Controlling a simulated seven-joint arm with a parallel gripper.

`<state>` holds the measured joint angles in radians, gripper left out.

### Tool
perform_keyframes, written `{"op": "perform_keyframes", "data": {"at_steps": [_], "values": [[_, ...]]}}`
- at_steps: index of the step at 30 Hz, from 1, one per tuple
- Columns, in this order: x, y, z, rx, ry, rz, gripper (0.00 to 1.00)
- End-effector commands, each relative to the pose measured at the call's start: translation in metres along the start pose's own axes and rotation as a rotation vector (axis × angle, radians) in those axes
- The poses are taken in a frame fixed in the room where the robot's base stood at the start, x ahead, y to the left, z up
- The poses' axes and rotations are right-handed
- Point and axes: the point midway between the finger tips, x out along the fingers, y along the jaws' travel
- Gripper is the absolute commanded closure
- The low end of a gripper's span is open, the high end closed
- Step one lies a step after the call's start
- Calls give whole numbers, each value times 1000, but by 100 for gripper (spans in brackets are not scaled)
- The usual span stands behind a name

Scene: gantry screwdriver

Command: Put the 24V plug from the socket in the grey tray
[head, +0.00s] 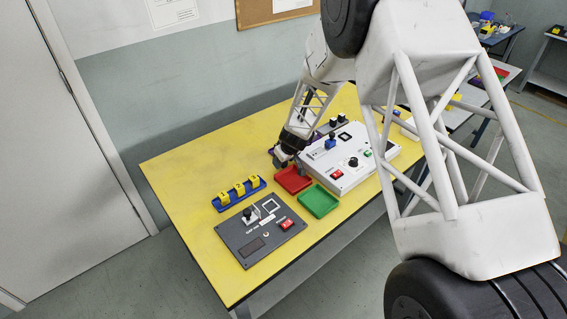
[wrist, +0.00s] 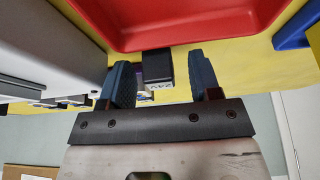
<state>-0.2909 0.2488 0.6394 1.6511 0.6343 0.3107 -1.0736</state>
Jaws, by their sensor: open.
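My gripper (wrist: 161,84) is open, with its two blue-grey fingers on either side of a small black block (wrist: 158,66) bearing white lettering I cannot read surely. I cannot tell whether the fingers touch it. A purple piece shows partly behind the block. In the head view my gripper (head: 283,157) is low over the yellow table, between the red tray and the white panel box, and hides the block. The white panel box (head: 347,179) carries a blue block (head: 330,144) and a square black frame. I cannot make out a grey tray or a labelled 24V socket.
The red tray (head: 293,191) is close by; it also fills the top of the wrist view (wrist: 190,42). A green tray (head: 319,211), a blue rack (head: 223,206) with yellow blocks and a dark panel (head: 230,235) stand nearby. The table's left end (head: 180,180) is clear.

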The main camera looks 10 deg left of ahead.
Motion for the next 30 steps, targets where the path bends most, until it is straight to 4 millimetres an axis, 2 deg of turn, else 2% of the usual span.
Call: {"op": "perform_keyframes", "data": {"at_steps": [17,27,30], "values": [[0,0,0,0,0,0,43],[0,0,0,1,0,0,95],[0,0,0,0,1,0,100]]}}
